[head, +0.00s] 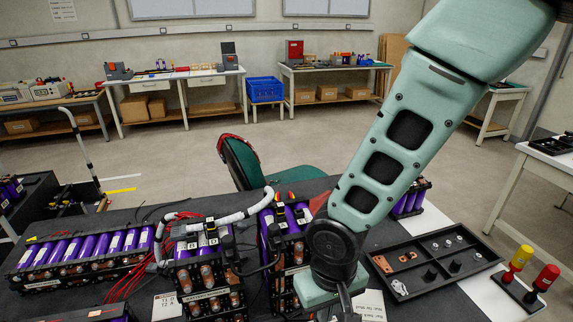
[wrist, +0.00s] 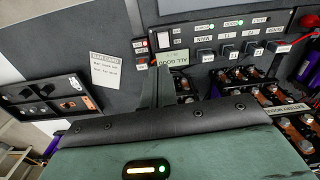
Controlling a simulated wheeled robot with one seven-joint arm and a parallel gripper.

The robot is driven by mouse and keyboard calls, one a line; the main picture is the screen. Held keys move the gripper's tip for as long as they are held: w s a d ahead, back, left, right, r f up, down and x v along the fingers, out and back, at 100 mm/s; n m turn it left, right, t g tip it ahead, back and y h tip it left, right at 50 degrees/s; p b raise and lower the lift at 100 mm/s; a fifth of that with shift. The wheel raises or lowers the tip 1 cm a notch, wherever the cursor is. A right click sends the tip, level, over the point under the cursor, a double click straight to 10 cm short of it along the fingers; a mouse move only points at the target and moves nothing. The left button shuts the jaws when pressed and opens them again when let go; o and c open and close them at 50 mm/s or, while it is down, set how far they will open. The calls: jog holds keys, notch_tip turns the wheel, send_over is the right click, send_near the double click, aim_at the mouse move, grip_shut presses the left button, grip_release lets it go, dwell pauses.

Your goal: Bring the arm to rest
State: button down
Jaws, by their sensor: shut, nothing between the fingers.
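My arm is teal and black and reaches down from the upper right in the head view. My gripper (head: 346,303) hangs over the dark bench near its front edge and is partly cut off by the frame. In the wrist view my gripper (wrist: 158,82) points at the bench beside a control panel (wrist: 228,45). Its fingers look closed with nothing held. Purple-celled battery modules (head: 205,262) stand left of it, with white cable sleeves and red wires. A black tray (head: 462,275) with a copper piece (head: 382,264) and small black parts lies to the right.
A paper note (wrist: 105,70) lies on the bench between tray and panel. Yellow and red-handled tools (head: 535,280) stand in a holder at the far right. A green chair (head: 245,160) is behind the bench. Open floor lies beyond, before the back tables (head: 170,75).

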jog(key=s+d+r+n, duration=0.1)
jog(key=s+d+r, duration=0.2)
jog(key=s+r, duration=0.2)
jog(key=s+d+r+n, duration=0.2)
jog(key=s+d+r, duration=0.2)
jog(key=r, duration=0.5)
jog(key=shift+s+r+n, duration=0.25)
jog(key=shift+s+n, duration=0.05)
jog(key=shift+s, duration=0.3)
